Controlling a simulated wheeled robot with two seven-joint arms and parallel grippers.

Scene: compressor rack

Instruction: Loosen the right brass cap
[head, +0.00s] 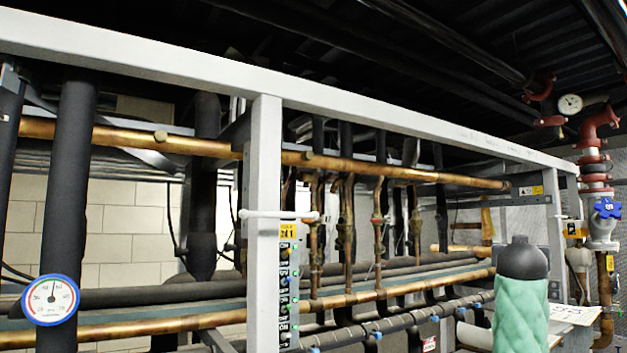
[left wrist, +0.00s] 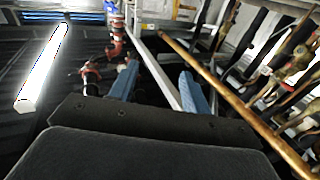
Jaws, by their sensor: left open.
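Two small round brass-coloured caps sit on the upper copper pipe (head: 400,170) in the head view. The left cap (head: 160,136) is left of the white upright post. The right cap (head: 308,155) is just right of that post. In the left wrist view my left gripper (left wrist: 159,70) is open, with two blue fingers apart and nothing seen between them. A copper pipe (left wrist: 222,88) runs to the right of the fingers there; I cannot make out a cap on it. Neither gripper shows in the head view.
A white post (head: 264,200) and a white top beam (head: 350,112) frame the rack. A dial gauge (head: 50,299) is at lower left. A teal-wrapped cylinder with a black top (head: 522,310) stands at lower right. A blue-handled valve (head: 606,208) is at far right.

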